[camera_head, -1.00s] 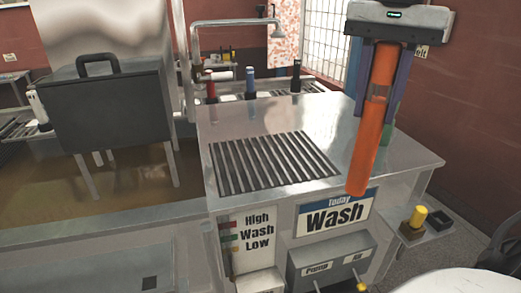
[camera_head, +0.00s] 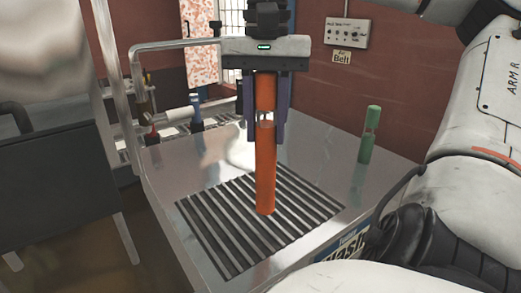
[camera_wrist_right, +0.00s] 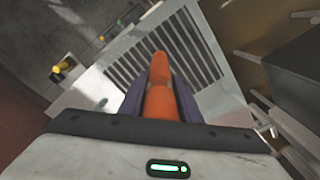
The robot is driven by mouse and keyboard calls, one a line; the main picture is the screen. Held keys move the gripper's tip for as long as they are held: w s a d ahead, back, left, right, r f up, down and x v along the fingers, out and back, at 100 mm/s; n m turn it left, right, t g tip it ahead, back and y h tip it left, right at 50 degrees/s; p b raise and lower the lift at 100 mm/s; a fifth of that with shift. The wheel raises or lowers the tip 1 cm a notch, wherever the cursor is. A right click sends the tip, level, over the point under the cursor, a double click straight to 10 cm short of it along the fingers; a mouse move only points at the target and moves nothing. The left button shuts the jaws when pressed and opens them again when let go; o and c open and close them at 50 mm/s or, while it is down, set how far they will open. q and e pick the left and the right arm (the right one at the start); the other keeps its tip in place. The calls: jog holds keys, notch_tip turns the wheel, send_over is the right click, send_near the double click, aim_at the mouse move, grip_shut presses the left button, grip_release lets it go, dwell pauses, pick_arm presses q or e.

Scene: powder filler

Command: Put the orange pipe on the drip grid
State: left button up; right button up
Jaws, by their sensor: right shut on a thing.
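The orange pipe (camera_head: 265,165) is upright between the fingers of my right gripper (camera_head: 264,118), which is shut on it. In the head view its lower end overlaps the dark slatted drip grid (camera_head: 225,228) in the steel counter top. I cannot tell whether the end touches the slats or hangs just above them. In the right wrist view the pipe (camera_wrist_right: 160,95) extends away between the purple fingers, with the grid (camera_wrist_right: 200,70) beyond it. My left gripper is not clearly seen; a blurred pale shape covers the upper left of the head view.
A green pipe (camera_head: 370,135) stands on the steel counter (camera_head: 320,165) to the right of the grid. A bent metal tap pipe (camera_head: 165,45) rises at the counter's left. A dark box (camera_head: 50,180) stands at the left. Several coloured bottles stand behind.

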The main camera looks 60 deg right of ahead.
aim_at(265, 81)
jog(key=shift+w+f+b, duration=0.15)
jog(key=shift+f+b, duration=0.15)
jog(key=shift+f, duration=2)
jog(key=o, duration=1)
notch_tip(265, 81, up, 12)
jog(key=shift+r+p, duration=0.1)
jog(key=shift+p, duration=0.85)
